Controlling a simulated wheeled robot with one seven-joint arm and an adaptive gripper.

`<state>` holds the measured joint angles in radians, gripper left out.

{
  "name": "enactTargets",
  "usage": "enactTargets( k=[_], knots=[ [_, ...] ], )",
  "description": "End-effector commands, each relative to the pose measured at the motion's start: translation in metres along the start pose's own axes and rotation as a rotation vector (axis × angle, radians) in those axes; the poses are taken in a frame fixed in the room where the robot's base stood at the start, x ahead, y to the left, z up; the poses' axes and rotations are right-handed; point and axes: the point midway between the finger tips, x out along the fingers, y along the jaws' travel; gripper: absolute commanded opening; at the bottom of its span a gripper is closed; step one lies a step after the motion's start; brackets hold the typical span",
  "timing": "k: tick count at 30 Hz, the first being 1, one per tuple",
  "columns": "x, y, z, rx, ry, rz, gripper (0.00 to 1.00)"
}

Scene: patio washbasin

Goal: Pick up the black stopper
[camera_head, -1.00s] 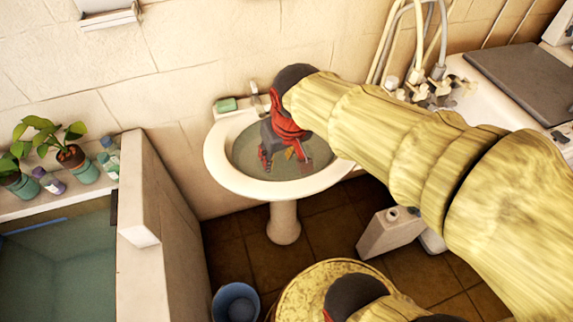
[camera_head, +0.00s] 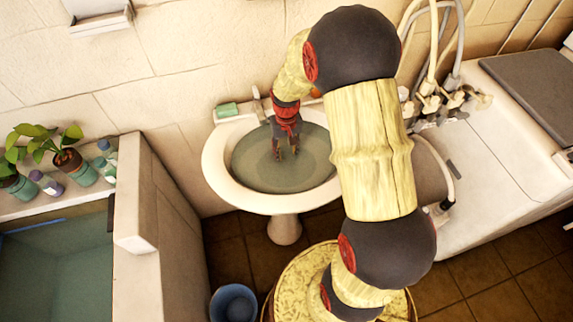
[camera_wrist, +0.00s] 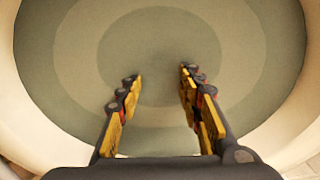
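I cannot make out the black stopper in either current view. The white washbasin (camera_head: 214,168) holds murky grey-green water (camera_head: 255,170). In the wrist view the basin's water shows as concentric rings, with a darker round area (camera_wrist: 160,42) in the middle. My gripper (camera_head: 286,153) points down over the basin, near its middle. In the wrist view my gripper (camera_wrist: 160,75) is open, with a clear gap between its yellow-padded fingers and nothing between them. I cannot tell whether the fingertips touch the water.
A green soap bar (camera_head: 227,110) lies on the basin's back left corner, beside the tap (camera_head: 258,97). A blue bucket (camera_head: 235,303) stands on the floor below. A white laundry tub (camera_head: 490,150) is at the right. Potted plants (camera_head: 67,160) and bottles line the left ledge.

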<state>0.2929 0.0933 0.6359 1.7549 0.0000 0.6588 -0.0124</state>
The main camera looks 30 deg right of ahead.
Motion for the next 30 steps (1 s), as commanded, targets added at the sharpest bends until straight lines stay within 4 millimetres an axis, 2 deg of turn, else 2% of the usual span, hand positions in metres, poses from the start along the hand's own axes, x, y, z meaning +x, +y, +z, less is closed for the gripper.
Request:
enactTargets(
  k=[5,14,21,30],
  knots=[
    [0.014,0.001,-0.001,0.0,0.0,0.0,0.36],
    [0.054,0.002,-0.004,0.0,0.0,0.0,0.36],
    [0.055,0.002,-0.005,-0.001,0.002,0.0,0.36],
    [0.055,0.002,-0.004,-0.001,0.002,0.0,0.2]
  ],
)
